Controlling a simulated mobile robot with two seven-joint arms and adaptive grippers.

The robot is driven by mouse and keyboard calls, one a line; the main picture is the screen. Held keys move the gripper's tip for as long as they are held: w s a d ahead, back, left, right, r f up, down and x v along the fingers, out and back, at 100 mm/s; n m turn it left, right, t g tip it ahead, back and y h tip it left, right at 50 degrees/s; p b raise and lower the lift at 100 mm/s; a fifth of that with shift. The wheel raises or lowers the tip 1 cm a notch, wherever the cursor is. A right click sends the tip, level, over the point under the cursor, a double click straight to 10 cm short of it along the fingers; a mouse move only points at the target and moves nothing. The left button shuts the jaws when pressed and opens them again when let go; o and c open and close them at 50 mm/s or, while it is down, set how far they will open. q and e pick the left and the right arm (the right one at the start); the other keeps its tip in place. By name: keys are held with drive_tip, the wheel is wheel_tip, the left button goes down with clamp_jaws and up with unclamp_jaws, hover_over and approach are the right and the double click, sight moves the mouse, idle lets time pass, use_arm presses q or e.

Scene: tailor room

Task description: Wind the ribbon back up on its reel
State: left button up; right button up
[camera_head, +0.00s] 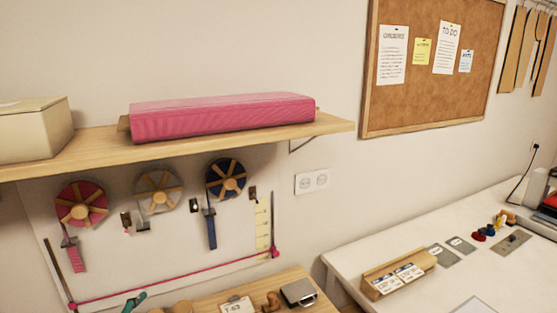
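Three ribbon reels with wooden spokes hang in a row on a pale wall board below a shelf. The left reel (81,204) is pink, and a short pink ribbon end (75,259) hangs below it. The middle reel (158,191) is grey, with a small light piece just under it. The right reel (226,178) is navy, and a navy ribbon end (212,233) hangs below it. A thin pink strip (170,280) runs slanting along the board's bottom; I cannot tell whether it joins a reel. Neither of my grippers is in view.
A wooden shelf (230,141) above holds a pink fabric bolt (220,118) and a pale box (33,130). Below, a wooden surface holds a T-63 card (237,306) and a metal-topped block (299,292). A white table (350,256) at right carries a card holder (398,274).

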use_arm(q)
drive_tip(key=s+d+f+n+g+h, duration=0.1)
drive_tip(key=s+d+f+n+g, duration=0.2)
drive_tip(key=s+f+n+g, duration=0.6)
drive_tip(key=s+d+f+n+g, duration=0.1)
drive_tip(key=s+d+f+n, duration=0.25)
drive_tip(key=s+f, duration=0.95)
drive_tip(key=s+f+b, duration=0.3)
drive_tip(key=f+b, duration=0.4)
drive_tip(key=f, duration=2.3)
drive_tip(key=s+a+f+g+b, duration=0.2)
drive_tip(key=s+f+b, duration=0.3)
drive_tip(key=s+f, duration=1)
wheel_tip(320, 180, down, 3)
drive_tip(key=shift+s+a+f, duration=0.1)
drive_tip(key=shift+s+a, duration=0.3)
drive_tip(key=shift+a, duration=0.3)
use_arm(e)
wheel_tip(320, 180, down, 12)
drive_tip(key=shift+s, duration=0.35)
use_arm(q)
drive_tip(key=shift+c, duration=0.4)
